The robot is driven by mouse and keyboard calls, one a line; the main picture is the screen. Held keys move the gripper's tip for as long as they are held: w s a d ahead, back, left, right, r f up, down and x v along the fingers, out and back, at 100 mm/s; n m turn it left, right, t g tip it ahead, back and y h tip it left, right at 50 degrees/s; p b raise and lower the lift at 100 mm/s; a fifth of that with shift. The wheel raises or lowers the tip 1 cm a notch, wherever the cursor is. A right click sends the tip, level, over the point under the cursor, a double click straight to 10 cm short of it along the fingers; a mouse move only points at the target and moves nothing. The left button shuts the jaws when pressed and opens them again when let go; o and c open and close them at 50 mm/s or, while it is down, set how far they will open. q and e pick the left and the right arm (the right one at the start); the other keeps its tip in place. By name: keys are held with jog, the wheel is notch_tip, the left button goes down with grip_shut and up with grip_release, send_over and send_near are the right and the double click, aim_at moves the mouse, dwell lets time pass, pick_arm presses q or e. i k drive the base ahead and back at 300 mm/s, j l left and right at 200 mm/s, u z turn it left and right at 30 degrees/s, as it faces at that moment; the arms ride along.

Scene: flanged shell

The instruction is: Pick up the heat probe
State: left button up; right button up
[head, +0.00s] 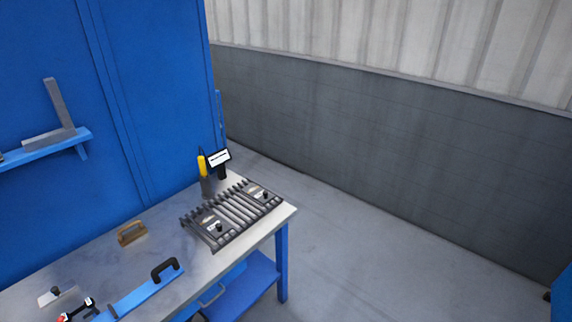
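What looks like the heat probe (202,165) stands upright at the back right of the workbench, with a yellow handle and a thin dark tip pointing up. Its lower part sits in or behind a grey holder (208,186); I cannot tell which. A small dark display unit with a white screen (219,158) stands right beside it, to the right. Neither of my grippers is in view.
The metal-topped workbench (170,238) has a blue frame. A dark slatted fixture (232,213) lies in front of the probe. A wooden-handled tool (131,232), a blue bar with a black handle (146,292) and small tools lie left. Open floor (400,240) lies right.

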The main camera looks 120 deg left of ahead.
aim_at(201, 160)
jog(key=u, duration=4.55)
jog(key=i+l+u, duration=0.3)
jog(key=i+j, duration=0.05)
jog(key=j, duration=0.05)
